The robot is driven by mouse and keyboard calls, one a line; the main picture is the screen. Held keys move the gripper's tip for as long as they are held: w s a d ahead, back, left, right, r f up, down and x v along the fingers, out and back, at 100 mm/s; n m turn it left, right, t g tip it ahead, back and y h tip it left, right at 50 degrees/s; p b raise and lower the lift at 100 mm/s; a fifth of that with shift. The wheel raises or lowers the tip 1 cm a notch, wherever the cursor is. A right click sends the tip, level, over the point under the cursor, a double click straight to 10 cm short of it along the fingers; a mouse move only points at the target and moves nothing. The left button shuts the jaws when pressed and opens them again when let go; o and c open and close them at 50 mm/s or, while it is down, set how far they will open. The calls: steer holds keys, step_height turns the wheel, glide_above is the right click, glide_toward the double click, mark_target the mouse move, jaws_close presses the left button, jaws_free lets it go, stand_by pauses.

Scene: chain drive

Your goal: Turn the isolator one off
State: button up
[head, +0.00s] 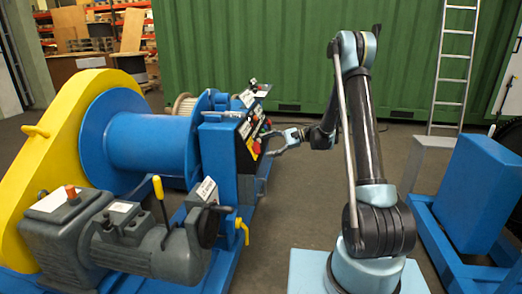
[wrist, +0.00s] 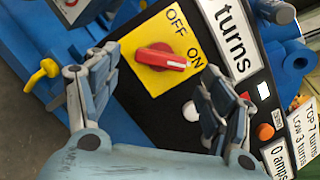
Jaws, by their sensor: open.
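The isolator is a red rotary knob (wrist: 162,57) on a yellow plate (wrist: 158,86) marked OFF and ON. The knob's white-marked end points right in the wrist view, towards the side of the ON label. My gripper (wrist: 161,64) is open, with one finger on each side of the knob in this view and nothing between them. Whether a finger touches the knob cannot be told. In the head view my gripper (head: 276,142) is just right of the control panel (head: 248,138), where the knob is too small to make out clearly.
The wrist view shows a white button (wrist: 191,111), an orange button (wrist: 265,132) and a yellow-handled valve (wrist: 42,73). A blue winch drum (head: 140,140), grey motor (head: 150,245) and yellow lever (head: 160,197) stand left. Open floor lies between the winch and my base.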

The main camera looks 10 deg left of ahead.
mark_target(257, 148)
steer(key=shift+x, duration=2.2)
steer(key=c, duration=1.1)
